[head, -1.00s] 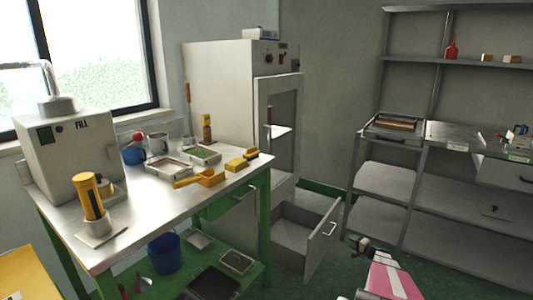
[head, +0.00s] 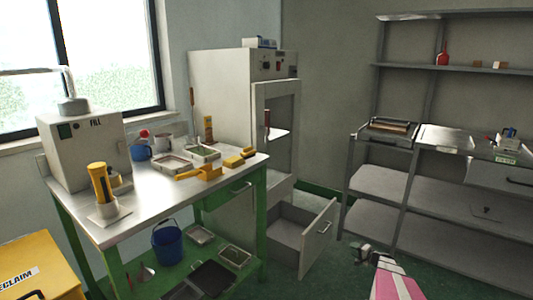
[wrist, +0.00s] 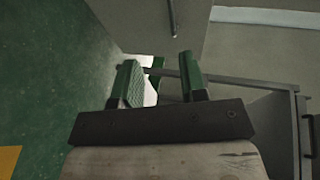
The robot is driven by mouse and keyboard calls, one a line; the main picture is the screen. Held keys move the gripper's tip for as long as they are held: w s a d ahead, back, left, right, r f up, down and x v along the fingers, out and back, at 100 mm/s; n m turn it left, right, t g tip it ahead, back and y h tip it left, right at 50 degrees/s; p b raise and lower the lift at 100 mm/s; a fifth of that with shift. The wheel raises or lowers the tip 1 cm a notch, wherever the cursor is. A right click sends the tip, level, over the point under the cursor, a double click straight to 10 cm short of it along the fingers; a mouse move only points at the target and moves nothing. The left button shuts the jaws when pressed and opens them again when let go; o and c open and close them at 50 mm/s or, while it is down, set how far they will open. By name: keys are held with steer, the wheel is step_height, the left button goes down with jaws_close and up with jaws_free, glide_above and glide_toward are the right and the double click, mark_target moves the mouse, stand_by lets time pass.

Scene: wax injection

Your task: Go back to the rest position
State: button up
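My gripper (wrist: 159,82) shows in the wrist view with its two green fingers apart. I see nothing held between them; the floor, a cabinet and the open drawer lie beyond. In the head view my gripper (head: 362,253) is small at the lower right, at the end of my pink and white arm. It appears in front of the open drawer and the shelf rack, and its fingers are too small to read there.
A green-framed metal table (head: 150,207) stands left with a FILL machine (head: 85,150), trays and yellow tools. A grey cabinet (head: 220,95) has its door and lower drawer (head: 305,235) open. A shelf rack (head: 400,190) stands right. A yellow RECLAIM bin (head: 45,262) is at lower left.

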steer(key=s+a+r+n+g+h, duration=0.1)
steer(key=s+a+r+n+g, duration=0.2)
steer(key=s+a+r+g, duration=0.55)
steer(key=s+a+r+n+g, duration=0.1)
steer(key=s+a+r+n, duration=0.3)
steer(key=a, duration=1)
steer(key=s+a+r+n+g+h, duration=0.1)
steer(key=s+r+h, duration=0.3)
steer(key=s, duration=0.4)
steer(key=s+a+r+n+g+h, duration=0.1)
steer(key=s+a+r+h, duration=0.3)
steer(key=s, duration=0.4)
steer(key=shift+r+n+g, duration=0.2)
steer(key=shift+n+g, duration=0.15)
steer(key=shift+n, duration=0.05)
